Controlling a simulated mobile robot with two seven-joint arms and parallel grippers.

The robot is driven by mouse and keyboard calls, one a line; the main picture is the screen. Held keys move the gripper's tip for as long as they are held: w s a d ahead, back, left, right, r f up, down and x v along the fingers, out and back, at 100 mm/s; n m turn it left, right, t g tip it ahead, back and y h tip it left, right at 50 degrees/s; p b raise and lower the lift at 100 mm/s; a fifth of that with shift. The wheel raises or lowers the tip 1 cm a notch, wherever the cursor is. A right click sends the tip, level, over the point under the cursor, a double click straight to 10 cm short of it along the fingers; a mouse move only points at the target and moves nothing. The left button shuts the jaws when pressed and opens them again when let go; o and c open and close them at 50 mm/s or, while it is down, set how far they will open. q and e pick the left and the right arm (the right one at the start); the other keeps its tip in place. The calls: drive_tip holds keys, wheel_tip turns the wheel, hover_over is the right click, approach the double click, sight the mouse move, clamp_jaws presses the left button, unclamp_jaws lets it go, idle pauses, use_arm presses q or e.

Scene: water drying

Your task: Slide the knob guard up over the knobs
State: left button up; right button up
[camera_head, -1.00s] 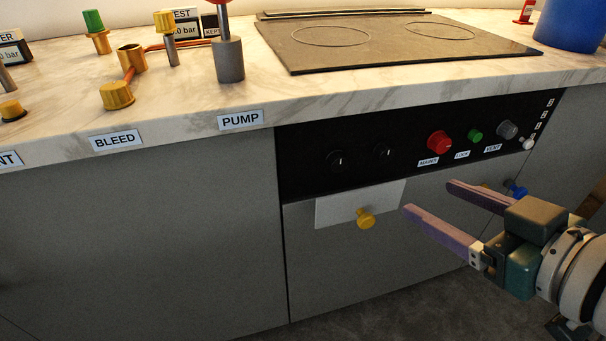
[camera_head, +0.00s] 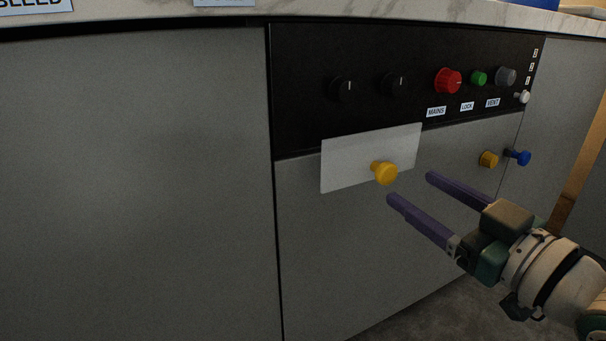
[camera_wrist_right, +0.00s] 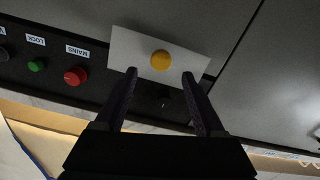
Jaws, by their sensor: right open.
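The knob guard (camera_head: 345,168) is a pale flat plate with a yellow knob handle (camera_head: 385,173) on its front. It sits low on the cabinet front, its upper part over the lower edge of the black panel. Two black knobs (camera_head: 342,88) (camera_head: 391,83) are uncovered above it. My right gripper (camera_head: 408,187) is open and empty, with its fingers pointing toward the guard from the lower right, close to the yellow handle. In the right wrist view the yellow handle (camera_wrist_right: 161,61) shows beyond and between the fingertips (camera_wrist_right: 160,74). My left gripper is out of view.
The black panel (camera_head: 300,120) also carries a red knob (camera_head: 448,81), a green knob (camera_head: 479,78) and a grey knob (camera_head: 505,76). A second yellow knob (camera_head: 488,159) and a blue one (camera_head: 519,157) stick out at the right. The cabinet front at left is bare.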

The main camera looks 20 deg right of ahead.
sight(390, 174)
drive_tip(key=w, duration=0.2)
drive_tip(key=w+b, duration=0.1)
drive_tip(key=w, duration=0.1)
drive_tip(key=shift+w+a+f, duration=0.15)
drive_tip(key=shift+w+a, duration=0.05)
drive_tip(key=shift+w, duration=0.05)
drive_tip(key=shift+w+b, duration=0.35)
drive_tip(key=shift+w, duration=0.1)
drive_tip(key=c, duration=0.5)
clamp_jaws()
idle(0.3)
